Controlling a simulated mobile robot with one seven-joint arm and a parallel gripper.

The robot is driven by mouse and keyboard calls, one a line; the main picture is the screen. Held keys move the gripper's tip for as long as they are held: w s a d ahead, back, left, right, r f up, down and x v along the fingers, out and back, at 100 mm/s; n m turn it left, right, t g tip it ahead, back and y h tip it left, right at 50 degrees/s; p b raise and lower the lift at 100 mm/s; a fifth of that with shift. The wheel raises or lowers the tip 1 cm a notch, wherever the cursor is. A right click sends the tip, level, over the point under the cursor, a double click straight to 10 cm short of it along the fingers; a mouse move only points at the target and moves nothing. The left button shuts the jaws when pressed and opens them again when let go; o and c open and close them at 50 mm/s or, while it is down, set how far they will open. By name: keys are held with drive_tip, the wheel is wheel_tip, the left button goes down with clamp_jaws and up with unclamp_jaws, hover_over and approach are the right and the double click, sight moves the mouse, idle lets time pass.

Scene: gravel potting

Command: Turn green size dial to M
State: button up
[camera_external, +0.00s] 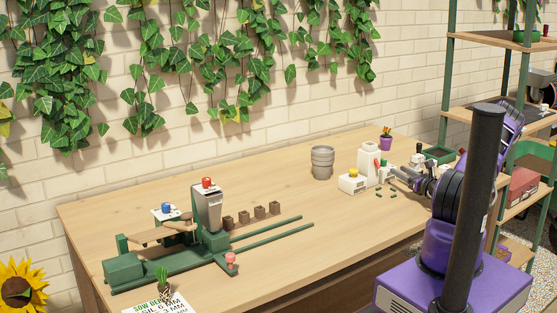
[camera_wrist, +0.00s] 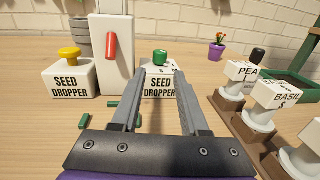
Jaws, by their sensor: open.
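The green size dial (camera_wrist: 160,57) sits on top of a white box labelled SEED DROPPER (camera_wrist: 159,80) in the wrist view. My gripper (camera_wrist: 164,75) is open and empty, with its two grey fingers pointing toward this box, below and in front of the dial. The fingers cover parts of the box's sides. I cannot read the dial's setting or any size marks. In the external view my gripper (camera_external: 393,170) is at the right part of the bench, beside the white dropper tower (camera_external: 368,164); the green dial cannot be made out there.
Left is another SEED DROPPER box (camera_wrist: 70,78) with a yellow knob (camera_wrist: 69,53); a red lever (camera_wrist: 111,46) is on the tower. Right is a brown rack with white seed holders (camera_wrist: 272,106). Small green pieces (camera_wrist: 84,121) lie on the bench. A purple pot (camera_wrist: 216,51) stands behind.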

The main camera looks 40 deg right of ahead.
sight(383, 162)
drive_tip(key=w, duration=0.3)
drive_tip(key=w+d, duration=0.1)
drive_tip(key=w, duration=0.6)
drive_tip(key=shift+d, duration=0.15)
clamp_jaws()
